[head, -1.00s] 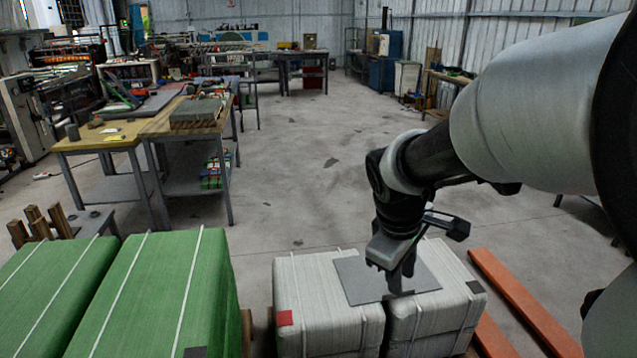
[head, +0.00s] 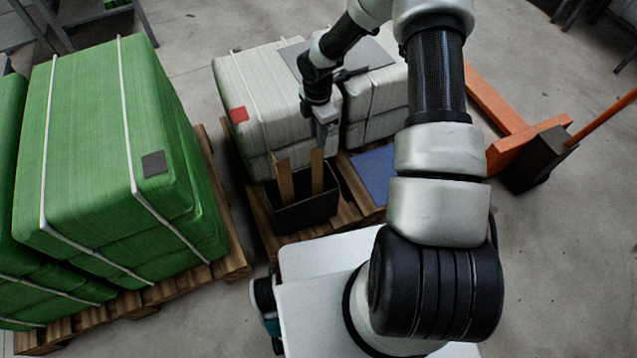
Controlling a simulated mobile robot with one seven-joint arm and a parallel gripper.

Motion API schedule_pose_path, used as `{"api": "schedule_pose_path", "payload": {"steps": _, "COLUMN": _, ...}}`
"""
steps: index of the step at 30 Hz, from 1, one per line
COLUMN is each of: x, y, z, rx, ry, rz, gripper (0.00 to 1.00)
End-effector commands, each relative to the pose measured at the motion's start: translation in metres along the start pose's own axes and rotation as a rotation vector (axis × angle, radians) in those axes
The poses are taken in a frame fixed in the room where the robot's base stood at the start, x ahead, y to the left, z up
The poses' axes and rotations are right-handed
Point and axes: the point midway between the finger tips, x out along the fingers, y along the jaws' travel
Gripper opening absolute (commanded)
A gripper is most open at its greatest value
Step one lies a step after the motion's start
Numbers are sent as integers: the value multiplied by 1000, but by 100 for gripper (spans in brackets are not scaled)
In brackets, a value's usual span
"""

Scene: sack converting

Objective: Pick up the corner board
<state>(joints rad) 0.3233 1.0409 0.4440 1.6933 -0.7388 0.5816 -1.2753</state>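Two tan, narrow upright boards, which look like corner boards, stand in an open black bin (head: 306,212). One is on the left (head: 285,180) and leans slightly; the other is on the right (head: 317,172). My gripper (head: 321,143) points down at the top end of the right board. Its fingertips overlap that board's top in the picture. I cannot tell whether the fingers are around it, touching it or just in front, nor whether they are closed. The lower ends of both boards are hidden inside the bin.
The bin stands on a wooden pallet (head: 348,214) before strapped white bales (head: 262,85) with a grey sheet (head: 372,55) on top. A blue sheet (head: 374,172) lies right of it. Strapped green bales (head: 90,130) stand left. An orange pallet truck (head: 525,140) is at right.

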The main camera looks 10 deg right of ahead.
Motion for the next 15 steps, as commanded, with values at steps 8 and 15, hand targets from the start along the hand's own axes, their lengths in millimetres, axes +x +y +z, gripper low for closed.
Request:
{"api": "schedule_pose_path", "payload": {"steps": 8, "x": 60, "y": -1, "z": -1, "rx": -1, "ry": 1, "rz": -2, "gripper": 25}}
{"api": "schedule_pose_path", "payload": {"steps": 15, "x": 76, "y": -1, "z": 0, "rx": 1, "ry": 0, "rz": -1, "gripper": 25}}
